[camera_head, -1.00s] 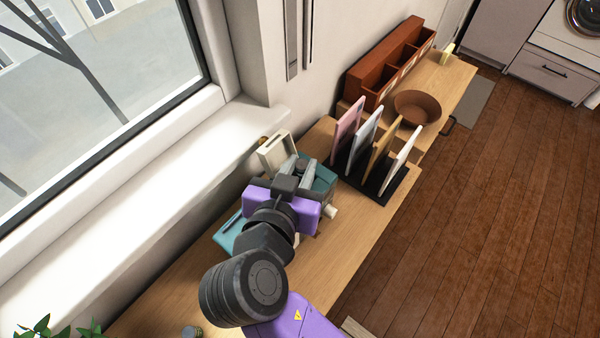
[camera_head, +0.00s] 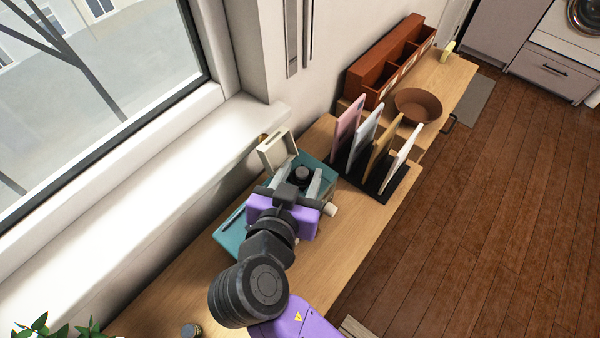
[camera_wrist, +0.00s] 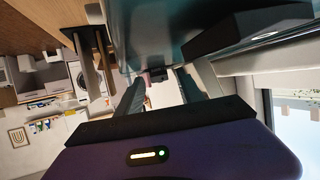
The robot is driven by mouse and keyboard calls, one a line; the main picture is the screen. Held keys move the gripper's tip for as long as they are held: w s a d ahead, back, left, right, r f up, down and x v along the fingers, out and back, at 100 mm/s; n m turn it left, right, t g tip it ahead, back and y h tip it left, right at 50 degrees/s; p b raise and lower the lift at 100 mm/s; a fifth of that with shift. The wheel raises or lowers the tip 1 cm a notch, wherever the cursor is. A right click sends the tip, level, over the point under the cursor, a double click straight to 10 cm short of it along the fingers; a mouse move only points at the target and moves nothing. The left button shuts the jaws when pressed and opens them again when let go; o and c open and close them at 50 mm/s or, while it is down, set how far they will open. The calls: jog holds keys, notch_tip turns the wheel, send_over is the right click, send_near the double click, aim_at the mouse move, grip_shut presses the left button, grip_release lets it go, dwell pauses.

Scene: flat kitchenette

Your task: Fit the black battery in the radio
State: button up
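The teal radio (camera_head: 230,238) lies on the wooden counter, with a white knob (camera_head: 331,210) on its right side and a raised pale frame (camera_head: 277,150) at its far edge. A dark round-topped piece (camera_head: 302,174), which looks like the black battery, stands at the radio's far part. My gripper (camera_head: 299,179) is over the radio, its two grey fingers spread apart on either side of that piece without visible contact. In the wrist view the fingers (camera_wrist: 160,78) are apart, with a small dark shape between them. How deep the battery sits is hidden.
A black rack (camera_head: 376,188) with several upright boards stands right of the radio. Beyond it are a brown bowl (camera_head: 418,105) and a reddish-brown compartment box (camera_head: 392,65). A small dark cylinder (camera_head: 190,330) stands at the near left. The window sill (camera_head: 150,190) borders the counter.

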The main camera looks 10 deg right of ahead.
jog(key=shift+r+p, duration=0.4)
jog(key=shift+r, duration=0.05)
jog(key=b+v, duration=0.1)
jog(key=v, duration=1.1)
jog(key=shift+s+f+b, duration=0.1)
jog(key=shift+f+b, duration=0.05)
jog(key=shift+b, duration=0.2)
